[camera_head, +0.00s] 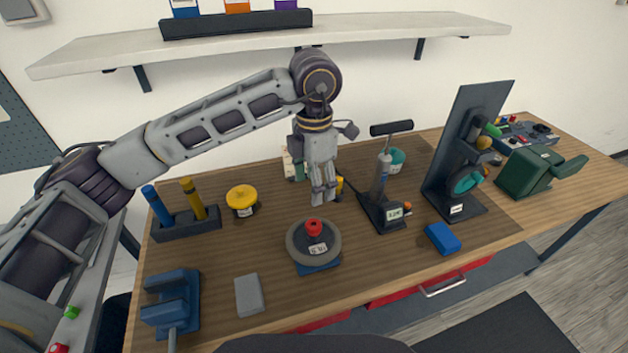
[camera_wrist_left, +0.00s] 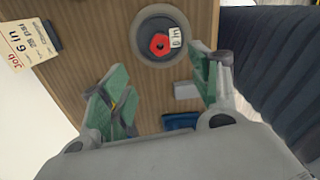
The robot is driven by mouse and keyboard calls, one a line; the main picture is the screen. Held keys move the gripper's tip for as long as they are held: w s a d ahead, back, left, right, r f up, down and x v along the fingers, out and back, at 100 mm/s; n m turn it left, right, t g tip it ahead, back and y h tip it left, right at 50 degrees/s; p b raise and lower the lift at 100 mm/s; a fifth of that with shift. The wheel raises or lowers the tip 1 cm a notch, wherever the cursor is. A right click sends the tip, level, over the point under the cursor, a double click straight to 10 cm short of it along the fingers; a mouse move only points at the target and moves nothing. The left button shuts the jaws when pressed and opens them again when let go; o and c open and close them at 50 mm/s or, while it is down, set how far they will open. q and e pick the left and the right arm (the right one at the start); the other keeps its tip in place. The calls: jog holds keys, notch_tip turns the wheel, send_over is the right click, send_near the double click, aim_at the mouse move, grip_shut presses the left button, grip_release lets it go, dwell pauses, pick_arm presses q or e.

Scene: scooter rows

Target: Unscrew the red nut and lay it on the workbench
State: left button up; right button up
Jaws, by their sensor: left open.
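The red nut (camera_head: 314,226) sits on the middle of a round grey disc (camera_head: 298,245), which rests on a blue base (camera_head: 318,267) on the wooden workbench (camera_head: 210,265). My left gripper (camera_head: 324,199) points down just behind and above the nut in the head view, apart from it. In the left wrist view the nut (camera_wrist_left: 160,45) shows on the disc (camera_wrist_left: 150,18), beyond the open, empty fingers (camera_wrist_left: 160,90). A labelled tag lies on the disc beside the nut. My right gripper is in neither view.
A black stand with a T-handle pump (camera_head: 382,175) is right of the gripper. A yellow-topped pot (camera_head: 241,197) is to the left. A grey block (camera_head: 249,295) and blue vise (camera_head: 172,300) are at front left, a blue block (camera_head: 442,237) at right. Bench around the disc is mostly clear.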

aim_at(314, 226)
pick_arm(q)
jog(key=shift+f, duration=0.1)
dwell(0.5)
jog(key=shift+f+p, duration=1.25)
jog(key=shift+f, duration=5.55)
jog(key=c, duration=1.1)
jog(key=shift+n+b, duration=0.5)
jog(key=shift+n, duration=1.3)
jog(key=o, duration=1.1)
jog(key=shift+c, duration=0.2)
jog(key=shift+r, duration=0.1)
